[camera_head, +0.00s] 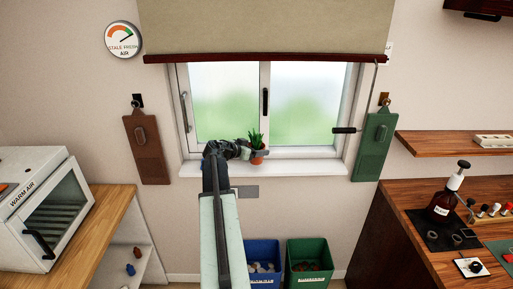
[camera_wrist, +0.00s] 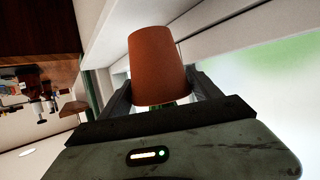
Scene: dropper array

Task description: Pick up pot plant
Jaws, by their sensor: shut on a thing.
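The pot plant (camera_head: 257,150) is a small terracotta pot with green pointed leaves, at the window sill in the head view. In the wrist view its orange-brown pot (camera_wrist: 157,62) sits between the two dark fingers of my gripper (camera_wrist: 160,95). My gripper (camera_head: 252,153) is shut on the pot in the head view too. Only a bit of green shows below the pot in the wrist view; the rest of the leaves is hidden there. I cannot tell whether the pot touches the sill.
The white window sill (camera_head: 310,168) runs under the window, with a blind (camera_head: 265,25) above. A brown board (camera_head: 146,150) and a green board (camera_head: 374,147) hang either side. Blue (camera_head: 262,252) and green bins (camera_head: 309,249) stand below. A white oven (camera_head: 32,200) is at left.

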